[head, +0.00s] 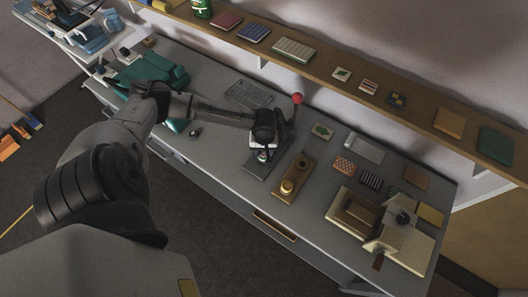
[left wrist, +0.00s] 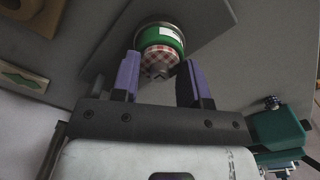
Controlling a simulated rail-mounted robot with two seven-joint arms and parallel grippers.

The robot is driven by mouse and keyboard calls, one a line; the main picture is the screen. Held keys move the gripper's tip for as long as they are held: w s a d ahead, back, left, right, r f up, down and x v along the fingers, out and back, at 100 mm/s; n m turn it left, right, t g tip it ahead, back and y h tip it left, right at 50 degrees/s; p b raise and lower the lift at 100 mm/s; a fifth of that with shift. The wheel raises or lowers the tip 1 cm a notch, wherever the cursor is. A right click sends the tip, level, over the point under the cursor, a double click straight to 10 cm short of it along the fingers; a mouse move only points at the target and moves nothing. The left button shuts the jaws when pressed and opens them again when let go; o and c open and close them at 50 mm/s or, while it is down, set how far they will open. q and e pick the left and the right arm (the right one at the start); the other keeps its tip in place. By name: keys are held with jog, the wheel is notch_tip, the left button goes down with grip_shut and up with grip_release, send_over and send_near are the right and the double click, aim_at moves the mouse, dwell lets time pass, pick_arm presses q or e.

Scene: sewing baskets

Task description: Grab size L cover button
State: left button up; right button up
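A small round piece covered in red-and-white gingham (left wrist: 160,56) shows in the left wrist view, with a dark bit on its near face. It sits against a green ring with a white label (left wrist: 157,34). My left gripper (left wrist: 159,72) has its two purple fingers apart, one on each side of the gingham piece; I cannot tell whether they touch it. In the head view my left gripper (head: 263,153) is at the dark press (head: 256,167) with the red-knobbed lever (head: 297,99), and hides most of the spot between its fingers. My right gripper is not in view.
A wooden block with brass dies (head: 288,186) stands right of the press. Fabric swatches (head: 371,180) and a tan box (head: 352,214) lie farther right. A shelf (head: 330,66) runs along the wall.

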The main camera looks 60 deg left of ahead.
pick_arm(q)
jog(key=c, duration=0.6)
jog(key=shift+r, duration=0.1)
